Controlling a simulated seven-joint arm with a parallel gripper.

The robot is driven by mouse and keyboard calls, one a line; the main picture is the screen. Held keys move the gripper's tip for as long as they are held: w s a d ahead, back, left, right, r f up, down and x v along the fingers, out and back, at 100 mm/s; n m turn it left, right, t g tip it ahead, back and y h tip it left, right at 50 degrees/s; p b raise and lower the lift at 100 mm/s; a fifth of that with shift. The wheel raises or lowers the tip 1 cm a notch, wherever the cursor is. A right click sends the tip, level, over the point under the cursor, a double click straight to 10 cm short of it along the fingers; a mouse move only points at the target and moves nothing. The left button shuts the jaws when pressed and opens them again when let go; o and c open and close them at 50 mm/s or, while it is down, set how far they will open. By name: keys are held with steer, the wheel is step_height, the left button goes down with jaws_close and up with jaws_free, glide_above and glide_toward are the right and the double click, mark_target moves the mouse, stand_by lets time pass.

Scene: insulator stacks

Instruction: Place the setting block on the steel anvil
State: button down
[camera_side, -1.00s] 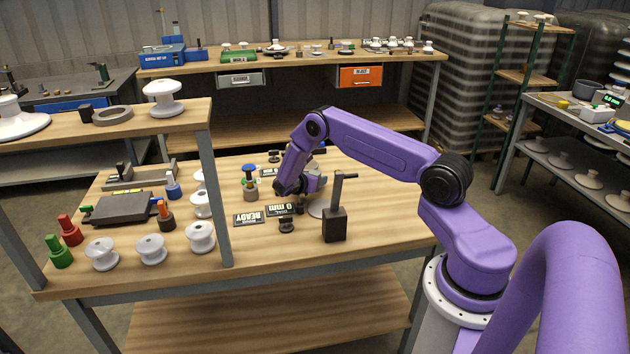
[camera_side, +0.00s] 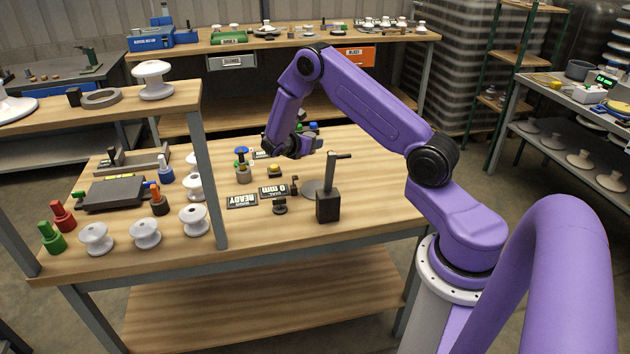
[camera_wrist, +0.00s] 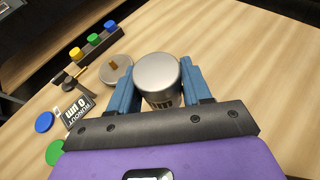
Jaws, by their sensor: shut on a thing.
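My gripper (camera_wrist: 158,88) has its blue fingers shut on a steel cylinder with dark markings on its side, the setting block (camera_wrist: 160,74). In the side view my gripper (camera_side: 303,148) is above the bench, and the block cannot be made out there. A flat round steel disc, which looks like the steel anvil (camera_wrist: 119,72), lies left of the held block in the wrist view, apart from it. It has a small gold-brown patch on top.
A dark strip with coloured caps (camera_wrist: 94,46) stands beyond the disc. White insulators (camera_side: 146,233) fill the bench's left. Bare wood lies to the right.

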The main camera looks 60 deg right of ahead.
steer(key=s+a, duration=0.5)
steer(key=shift+s+d+f, duration=0.1)
steer(key=shift+s+f, duration=0.05)
steer(key=shift+f, duration=2.15)
steer(key=shift+s+d+f, duration=0.1)
steer(key=shift+f, duration=2.15)
steer(key=shift+c, duration=2.4)
jaws_free()
steer(key=shift+f, duration=0.15)
